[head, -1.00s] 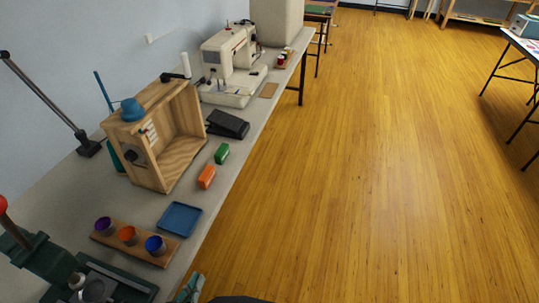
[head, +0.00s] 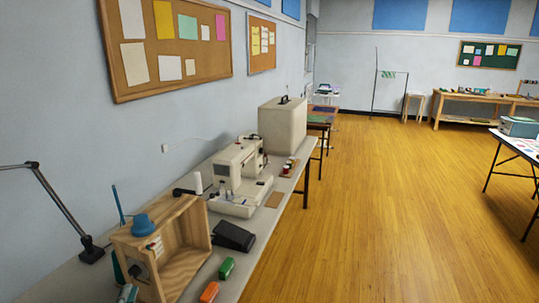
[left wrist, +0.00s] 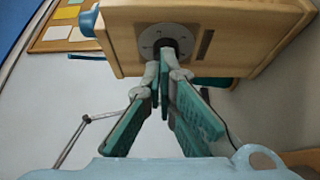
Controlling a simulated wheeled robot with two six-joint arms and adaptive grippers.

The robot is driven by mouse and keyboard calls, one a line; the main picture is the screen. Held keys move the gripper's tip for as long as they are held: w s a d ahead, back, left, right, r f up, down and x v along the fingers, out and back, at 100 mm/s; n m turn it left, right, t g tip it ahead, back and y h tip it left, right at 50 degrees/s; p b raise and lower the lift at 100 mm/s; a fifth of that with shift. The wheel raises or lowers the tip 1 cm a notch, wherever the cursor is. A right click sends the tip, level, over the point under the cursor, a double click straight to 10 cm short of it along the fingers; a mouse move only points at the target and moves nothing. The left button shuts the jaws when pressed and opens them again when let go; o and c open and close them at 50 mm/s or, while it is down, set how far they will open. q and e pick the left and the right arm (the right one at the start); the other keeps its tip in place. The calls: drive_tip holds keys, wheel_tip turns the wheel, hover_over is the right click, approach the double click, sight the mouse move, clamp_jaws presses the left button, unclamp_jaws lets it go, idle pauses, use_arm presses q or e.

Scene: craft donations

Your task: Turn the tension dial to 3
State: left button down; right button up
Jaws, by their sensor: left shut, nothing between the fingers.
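A wooden box (head: 183,283) with an open front stands on the near end of the long table. On its side is a round grey plate with a dark knob (left wrist: 180,45), which looks like the dial; a narrow slot lies beside it in the left wrist view. My left gripper (left wrist: 165,62) is shut and empty, its teal fingertips at the knob and covering part of it. I cannot tell whether they touch it. The dial's numbers are too small to read. In the head view the left gripper (head: 127,294) shows at the bottom edge. My right gripper is not in view.
A blue rounded thing (head: 142,225) sits on top of the box. A sewing machine (head: 238,175) stands behind. A lamp arm (head: 60,205) rises at left.

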sight(135, 272)
use_arm(q)
drive_tip(key=w, duration=0.2)
drive_tip(key=w+d, duration=0.1)
drive_tip(key=w, duration=0.1)
drive_tip(key=shift+f+b, duration=0.15)
drive_tip(key=shift+b, duration=0.15)
drive_tip(key=shift+w+d, duration=0.15)
drive_tip(key=shift+w, duration=0.1)
drive_tip(key=shift+f, duration=0.1)
idle(0.4)
drive_tip(key=shift+a+f+b, duration=0.2)
drive_tip(key=shift+f+b, duration=0.15)
drive_tip(key=shift+b, duration=0.1)
drive_tip(key=shift+f, duration=0.1)
drive_tip(key=shift+d, duration=0.1)
